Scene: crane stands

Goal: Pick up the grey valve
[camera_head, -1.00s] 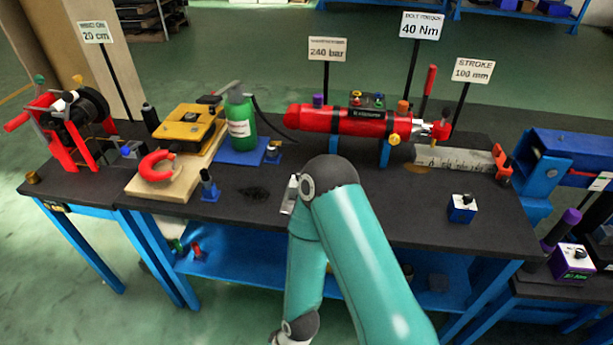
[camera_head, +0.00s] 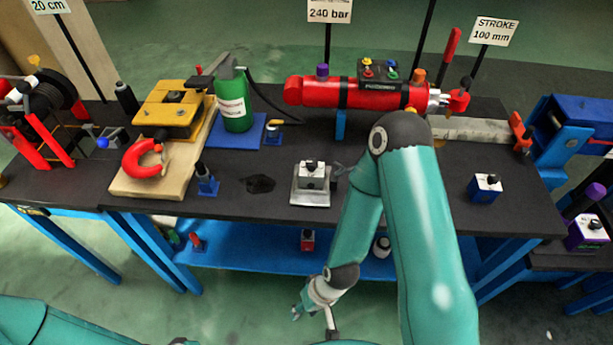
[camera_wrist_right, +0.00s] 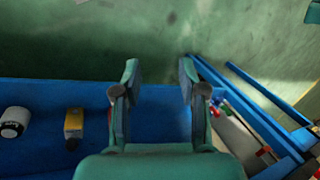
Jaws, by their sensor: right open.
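The grey valve (camera_head: 311,177) is a small pale block with a black knob. It sits upright on a grey metal plate (camera_head: 322,199) on the dark bench top, just left of my right arm's elbow. My right gripper (camera_head: 313,313) is low in front of the bench, below and apart from the valve. In the right wrist view its two fingers (camera_wrist_right: 159,82) stand apart with nothing between them. The valve does not show clearly there. My left arm enters at the bottom left of the head view; its gripper is not clearly visible.
A red cylinder (camera_head: 350,92) lies behind the valve. A blue valve (camera_head: 485,187) stands right. The lower blue shelf (camera_head: 262,252) holds small items. Bench top around the valve is mostly clear.

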